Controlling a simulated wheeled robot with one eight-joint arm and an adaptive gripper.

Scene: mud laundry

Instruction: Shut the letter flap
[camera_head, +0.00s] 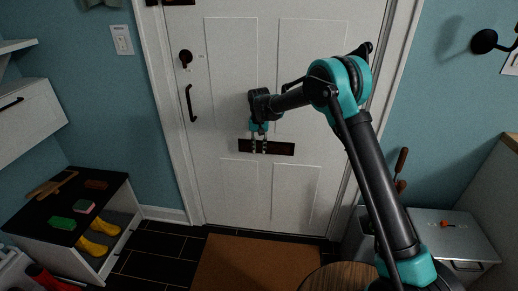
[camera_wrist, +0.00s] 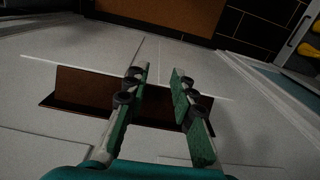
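The dark brown letter flap (camera_head: 284,149) is on the white door, about halfway down. In the wrist view the flap (camera_wrist: 85,88) shows two faces meeting at an angle and seems to stand out from the door, so it looks open. My gripper (camera_head: 259,151) is in front of it, fingers pointing down. In the wrist view my gripper (camera_wrist: 159,73) is open, with a gap between its green-padded fingers and nothing held. The fingers cover part of the flap. I cannot tell whether they touch it.
The white door (camera_head: 230,190) has a black pull handle (camera_head: 190,103) and a dark round knob (camera_head: 186,57) at left. A brown mat (camera_head: 255,262) lies below. A shoe bench (camera_head: 35,222) stands at left and a grey cabinet (camera_head: 450,228) at right. Space before the door is clear.

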